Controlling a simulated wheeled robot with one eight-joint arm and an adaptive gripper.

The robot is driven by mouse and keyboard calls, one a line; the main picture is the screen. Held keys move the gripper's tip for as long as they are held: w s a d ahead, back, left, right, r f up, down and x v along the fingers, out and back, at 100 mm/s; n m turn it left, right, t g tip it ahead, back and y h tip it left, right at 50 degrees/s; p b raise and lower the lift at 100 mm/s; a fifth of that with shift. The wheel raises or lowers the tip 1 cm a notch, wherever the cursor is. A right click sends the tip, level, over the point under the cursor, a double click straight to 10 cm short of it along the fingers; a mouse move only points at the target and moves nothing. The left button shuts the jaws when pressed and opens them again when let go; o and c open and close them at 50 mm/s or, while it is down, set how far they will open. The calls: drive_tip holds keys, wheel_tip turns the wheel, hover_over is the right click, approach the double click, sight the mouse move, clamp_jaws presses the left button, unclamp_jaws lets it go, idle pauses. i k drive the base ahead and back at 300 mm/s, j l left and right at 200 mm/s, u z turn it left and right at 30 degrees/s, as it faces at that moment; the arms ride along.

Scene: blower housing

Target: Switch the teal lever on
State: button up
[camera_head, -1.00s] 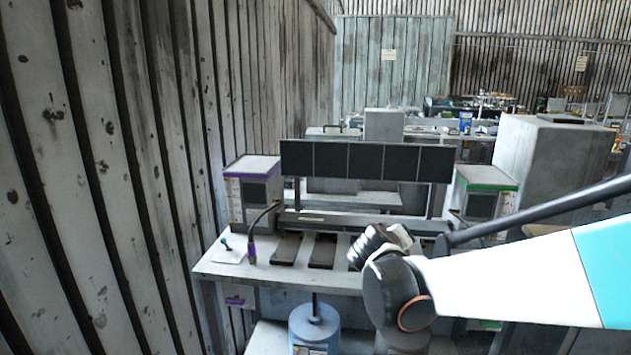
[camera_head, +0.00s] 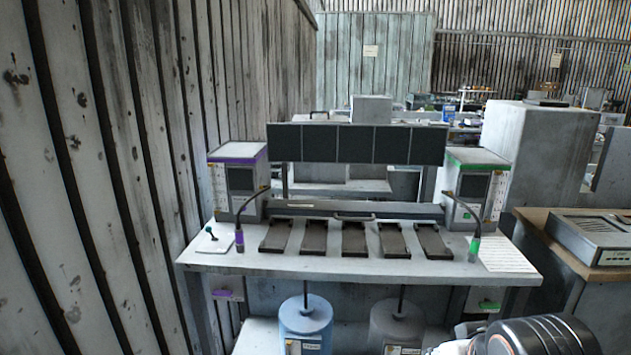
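A small lever (camera_head: 211,233) with a teal knob stands on a white plate (camera_head: 215,244) at the left end of the grey workbench (camera_head: 330,262). Its stem leans up and to the left, with the knob at the upper end. It is small, so whether this position is on or off cannot be told. Only a dark rounded part and a pale part of my arm show at the bottom right corner, well apart from the lever. My gripper's fingers are not in view.
A purple-tipped gooseneck (camera_head: 239,240) stands just right of the lever, and a green-tipped one (camera_head: 474,247) at the right. Several dark trays (camera_head: 353,239) fill the bench's middle. A purple-topped box (camera_head: 236,184) stands behind the lever. The plank wall (camera_head: 100,180) is close on the left.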

sight(208, 229)
drive_tip(key=i+j+u, duration=0.15)
drive_tip(key=i+j, duration=0.2)
drive_tip(key=i+j+u, duration=0.1)
drive_tip(key=i+j, duration=0.15)
drive_tip(key=i, duration=0.2)
drive_tip(key=i+j+u, duration=0.15)
drive_tip(key=i, duration=0.3)
drive_tip(key=i+j+u, duration=0.1)
drive_tip(key=i+j, duration=0.2)
drive_tip(key=i, duration=0.15)
